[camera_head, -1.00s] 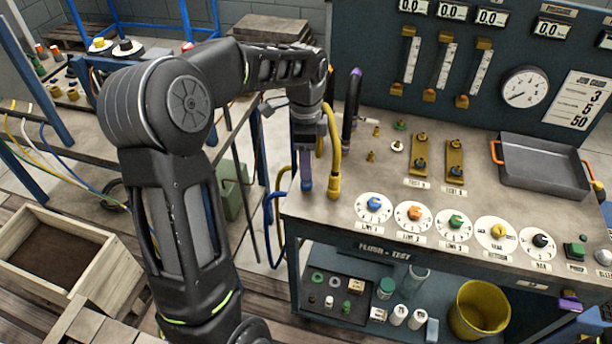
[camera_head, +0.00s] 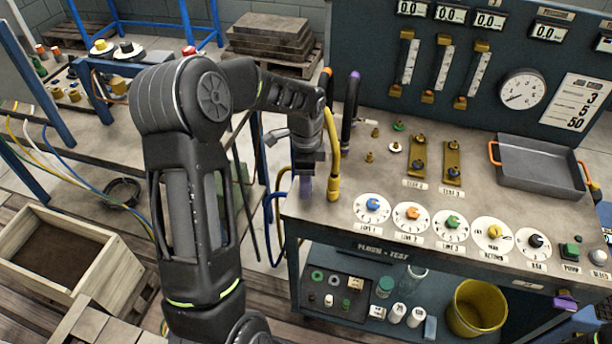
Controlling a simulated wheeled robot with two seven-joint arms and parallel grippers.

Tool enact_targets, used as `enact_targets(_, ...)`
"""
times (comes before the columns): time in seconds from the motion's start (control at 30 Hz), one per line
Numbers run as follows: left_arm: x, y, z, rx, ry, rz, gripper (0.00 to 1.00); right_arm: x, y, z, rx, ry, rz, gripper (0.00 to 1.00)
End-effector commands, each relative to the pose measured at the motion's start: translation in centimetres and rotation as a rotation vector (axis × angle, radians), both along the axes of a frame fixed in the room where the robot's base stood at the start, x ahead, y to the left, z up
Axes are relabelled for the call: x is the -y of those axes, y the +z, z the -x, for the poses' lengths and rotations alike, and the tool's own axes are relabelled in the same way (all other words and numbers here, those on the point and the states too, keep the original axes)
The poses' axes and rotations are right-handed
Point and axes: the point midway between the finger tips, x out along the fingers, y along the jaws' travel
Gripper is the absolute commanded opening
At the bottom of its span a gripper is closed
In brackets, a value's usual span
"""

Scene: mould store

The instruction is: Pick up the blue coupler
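I cannot make out the blue coupler itself; the gripper covers the spot where a blue tip showed before. A blue hose (camera_head: 271,212) loops over the bench's left edge just left of the gripper. Whether the fingers are open or closed on something cannot be seen. Part of my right gripper (camera_head: 565,301) shows by its purple finger at the lower right, beside the bench front; its opening is not clear.
A dark hose with a purple end (camera_head: 351,108) stands behind the yellow hose. A row of dials (camera_head: 373,208) runs along the bench front. A grey tray (camera_head: 541,163) sits at the back right. A yellow bucket (camera_head: 476,308) stands on the lower shelf.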

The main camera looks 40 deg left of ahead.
Motion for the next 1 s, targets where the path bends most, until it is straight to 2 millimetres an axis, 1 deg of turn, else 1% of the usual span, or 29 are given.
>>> enact_targets(0.57,0.00,-0.05,0.00,0.000,0.000,0.000,0.53,0.00,-0.03,0.00,0.000,0.000,0.000,0.50)
enact_targets(1.0,0.00,-0.05,0.00,0.000,0.000,0.000,0.17,-0.01,-0.02,0.00,0.000,0.000,0.000,0.50)
